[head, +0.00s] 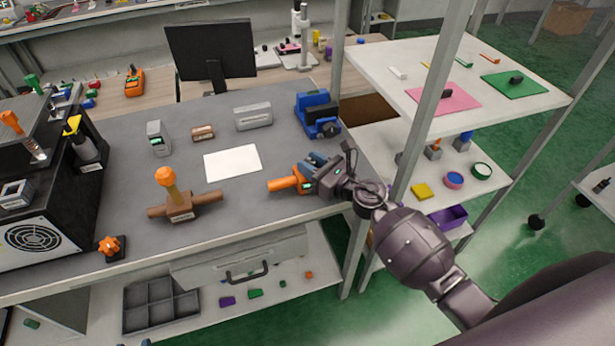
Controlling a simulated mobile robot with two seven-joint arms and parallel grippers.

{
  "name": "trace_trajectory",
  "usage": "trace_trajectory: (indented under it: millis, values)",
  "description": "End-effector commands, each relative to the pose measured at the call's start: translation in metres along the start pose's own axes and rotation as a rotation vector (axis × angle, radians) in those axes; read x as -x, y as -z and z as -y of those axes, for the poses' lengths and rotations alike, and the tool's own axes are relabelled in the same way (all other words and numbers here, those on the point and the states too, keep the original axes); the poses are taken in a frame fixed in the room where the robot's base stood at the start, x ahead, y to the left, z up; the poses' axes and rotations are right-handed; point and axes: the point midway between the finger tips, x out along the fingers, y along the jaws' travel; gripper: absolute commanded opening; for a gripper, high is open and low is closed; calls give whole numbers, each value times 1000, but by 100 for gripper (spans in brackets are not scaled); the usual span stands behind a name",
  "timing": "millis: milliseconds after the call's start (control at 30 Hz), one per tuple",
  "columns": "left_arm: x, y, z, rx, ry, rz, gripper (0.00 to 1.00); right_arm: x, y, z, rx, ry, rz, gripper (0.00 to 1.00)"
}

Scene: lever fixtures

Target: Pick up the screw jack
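No label is readable, so I cannot tell for sure which thing is the screw jack. A brown block with an upright orange ball-topped post and a crossbar (179,207) stands near the bench's front edge. An orange piece with a thick round end (284,184) lies to its right on the bench. My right gripper (312,178) is at the right end of that orange piece, close to or touching it. Its fingers are small and partly hidden, so I cannot tell whether they are shut on it. My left gripper is out of view.
A blue vise-like fixture (317,113) stands behind my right gripper. A white sheet (233,162), grey blocks and a monitor (211,50) are farther back. An orange star knob (110,246) is at the front left. A shelf post (427,110) rises beside my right arm.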

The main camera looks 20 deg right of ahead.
Motion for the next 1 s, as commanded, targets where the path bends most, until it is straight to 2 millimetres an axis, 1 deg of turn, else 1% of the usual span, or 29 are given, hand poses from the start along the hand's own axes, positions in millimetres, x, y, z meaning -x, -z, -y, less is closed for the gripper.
trace_trajectory:
  millis: [33,133,167,467,567,667,767,1000]
  values:
    - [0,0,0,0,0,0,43,0,0,0,0,0,0,17]
    - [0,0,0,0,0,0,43,0,0,0,0,0,0,2]
    - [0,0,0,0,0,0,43,0,0,0,0,0,0,0]
    - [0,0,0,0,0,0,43,0,-1,0,0,0,1,0]
    - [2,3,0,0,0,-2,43,0,-6,0,1,-1,1,0]
    - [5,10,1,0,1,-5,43,0,-16,0,4,-2,2,0]
    - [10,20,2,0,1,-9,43,0,-33,0,5,-2,3,0]
    - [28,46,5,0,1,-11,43,0,-79,0,4,-2,1,0]
